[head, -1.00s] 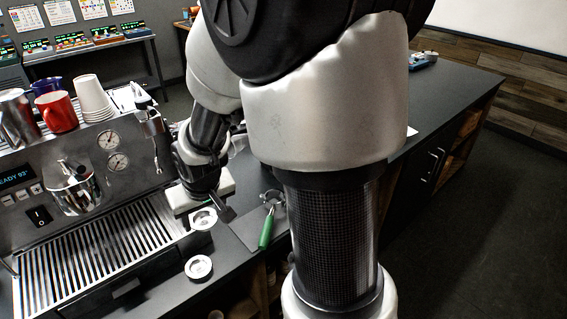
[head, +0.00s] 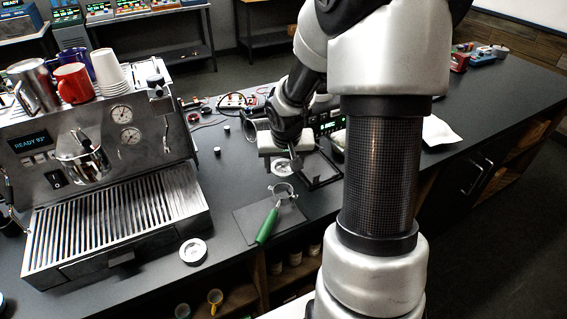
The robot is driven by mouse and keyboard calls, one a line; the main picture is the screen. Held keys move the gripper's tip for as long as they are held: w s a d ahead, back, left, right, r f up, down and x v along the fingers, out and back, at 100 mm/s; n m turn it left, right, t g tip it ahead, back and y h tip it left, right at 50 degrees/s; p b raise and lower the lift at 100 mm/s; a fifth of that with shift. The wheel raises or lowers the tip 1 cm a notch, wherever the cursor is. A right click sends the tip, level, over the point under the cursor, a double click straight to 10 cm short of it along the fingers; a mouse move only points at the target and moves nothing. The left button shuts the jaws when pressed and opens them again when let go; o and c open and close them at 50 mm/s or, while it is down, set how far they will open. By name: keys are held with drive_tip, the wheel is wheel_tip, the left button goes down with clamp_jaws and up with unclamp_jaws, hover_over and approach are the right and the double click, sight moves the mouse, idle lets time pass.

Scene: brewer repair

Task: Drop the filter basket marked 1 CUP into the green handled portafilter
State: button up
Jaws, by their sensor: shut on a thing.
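The green-handled portafilter (head: 267,225) lies on a dark mat, its open metal ring (head: 284,190) pointing away from me. My gripper (head: 290,160) is beyond the ring, shut on a round metal filter basket (head: 281,169). This basket appears held above the counter, just behind the portafilter ring and apart from it. A second round filter basket (head: 194,251) sits on the counter beside the drip tray, to the left of the mat. The markings on both baskets are too small to read. The gripper partly hides the held basket.
The espresso machine (head: 120,133) with its drip tray stands at the left, cups on top. The dark mat (head: 246,220) lies on the counter. A black-framed item (head: 321,172) is right of the gripper. A white packet (head: 438,132) lies farther right. Clear counter lies between machine and mat.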

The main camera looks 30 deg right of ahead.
drive_tip(key=shift+f+b, duration=0.65)
drive_tip(key=shift+f, duration=0.8)
drive_tip(key=shift+f+b, duration=0.95)
drive_tip(key=shift+f, duration=0.15)
drive_tip(key=shift+f+b, duration=1.65)
drive_tip(key=shift+b, duration=0.25)
idle(1.4)
drive_tip(key=o, duration=1.5)
drive_tip(key=shift+r+p, duration=2.9)
drive_tip(key=shift+r, duration=0.65)
